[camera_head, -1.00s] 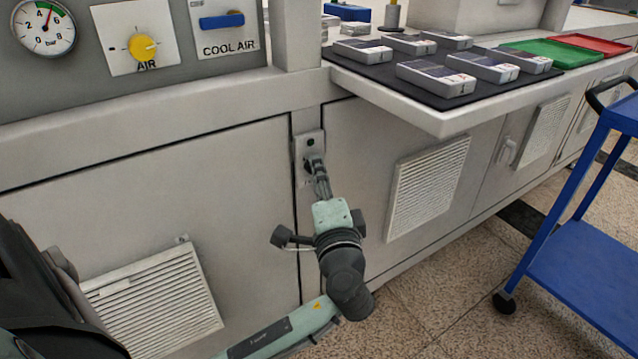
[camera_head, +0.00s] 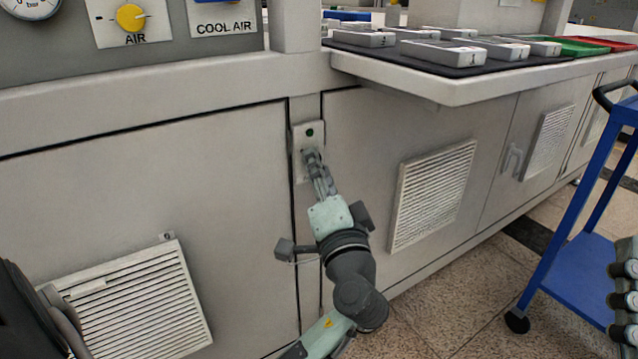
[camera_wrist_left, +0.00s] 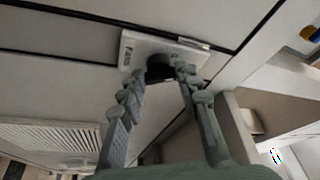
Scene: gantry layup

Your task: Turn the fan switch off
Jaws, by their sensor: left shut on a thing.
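The fan switch is a small pale plate (camera_head: 309,134) on the narrow post between two cabinet panels, with a round dark green spot near its top. My left gripper (camera_head: 312,157) is at the lower part of the plate, its fingers covering most of the knob. In the left wrist view the same plate (camera_wrist_left: 145,45) carries a black knob (camera_wrist_left: 160,68), and the fingertips (camera_wrist_left: 161,73) are closed on its two sides. The knob's pointing direction and most of the label are hidden or too small to read.
A shelf edge (camera_head: 450,91) with several grey boxes juts out above right of the switch. Vent grilles (camera_head: 433,195) and (camera_head: 135,300) flank it on the panels. A blue trolley (camera_head: 582,270) stands at the right. A yellow AIR knob (camera_head: 131,17) is at upper left.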

